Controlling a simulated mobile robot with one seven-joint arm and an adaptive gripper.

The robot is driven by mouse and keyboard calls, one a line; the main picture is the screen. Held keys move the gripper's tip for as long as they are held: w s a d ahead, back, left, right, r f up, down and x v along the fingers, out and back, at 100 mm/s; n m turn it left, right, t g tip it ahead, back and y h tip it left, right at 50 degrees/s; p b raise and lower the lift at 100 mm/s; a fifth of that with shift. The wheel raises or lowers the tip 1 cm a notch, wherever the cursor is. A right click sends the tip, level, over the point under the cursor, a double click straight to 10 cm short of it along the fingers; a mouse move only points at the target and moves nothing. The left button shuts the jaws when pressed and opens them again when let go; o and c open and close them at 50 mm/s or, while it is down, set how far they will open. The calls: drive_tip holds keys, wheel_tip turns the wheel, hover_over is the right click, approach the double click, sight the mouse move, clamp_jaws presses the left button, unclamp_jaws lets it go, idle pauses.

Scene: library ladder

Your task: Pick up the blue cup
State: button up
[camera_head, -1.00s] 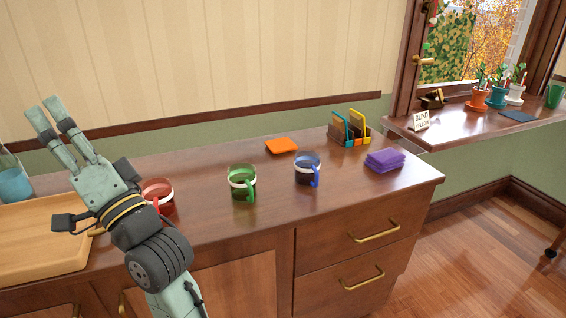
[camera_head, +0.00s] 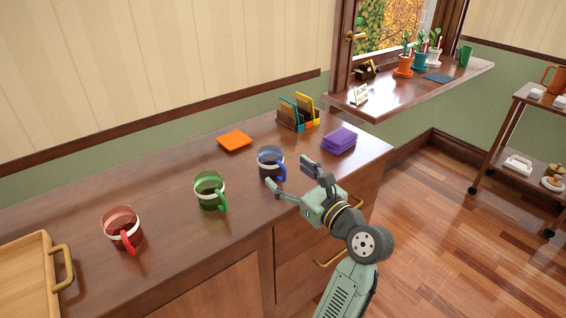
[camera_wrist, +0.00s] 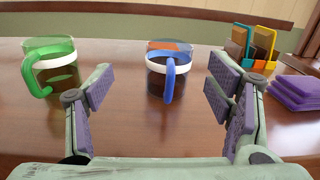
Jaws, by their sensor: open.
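The blue cup (camera_head: 269,163) stands upright on the brown wooden counter, with a white band and a blue handle facing my gripper. My gripper (camera_head: 290,176) is open and empty just in front of the cup, its fingers spread and pointing toward it. In the wrist view the blue cup (camera_wrist: 170,72) stands beyond the gap between my fingers (camera_wrist: 160,95), roughly centred, with its handle toward the camera. The fingers appear apart from the cup.
A green cup (camera_head: 208,190) and a red cup (camera_head: 121,230) stand to the left. Purple cloths (camera_head: 339,141) lie to the right, an orange square (camera_head: 234,140) behind, and a letter holder (camera_head: 297,114) at the back. A wooden tray (camera_head: 56,262) is at far left.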

sight(283, 167)
drive_tip(key=shift+s+d+f+m, duration=0.1)
drive_tip(key=shift+d+f+m, duration=0.15)
drive_tip(key=shift+d+m, duration=0.35)
drive_tip(key=p+x, duration=0.1)
drive_tip(key=x, duration=0.3)
drive_tip(key=shift+w+a, duration=0.15)
drive_tip(key=shift+w, duration=0.2)
drive_tip(key=p+x, duration=0.1)
drive_tip(key=x, duration=0.4)
drive_tip(key=shift+w, duration=0.45)
drive_tip(key=shift+c, duration=0.3)
drive_tip(key=c, duration=1.3)
